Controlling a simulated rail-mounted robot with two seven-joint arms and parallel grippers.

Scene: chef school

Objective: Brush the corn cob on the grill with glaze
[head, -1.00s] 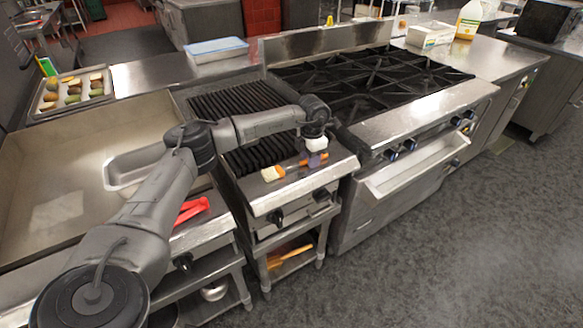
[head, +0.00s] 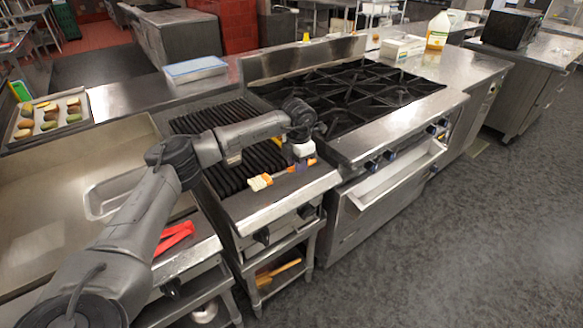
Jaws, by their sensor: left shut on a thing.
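My left gripper (head: 300,168) is shut on a brush, just above the front edge of the grill (head: 232,175). The brush's pale yellowish bristles (head: 260,183) point left, with an orange band beside them. An orange handle part shows right of the fingers. The bristles appear near the front ends of the dark grates; I cannot tell whether they touch anything. I cannot make out a corn cob on the grill; my left arm covers part of the grates. No glaze container can be identified for sure. My right gripper is not in view.
A metal pan (head: 100,198) sits on the flat griddle (head: 40,195) at left, partly behind my arm. Red tongs (head: 175,236) lie at the griddle's front. A vegetable tray (head: 20,138) is at far left. The burner range (head: 350,92) stands right of the grill.

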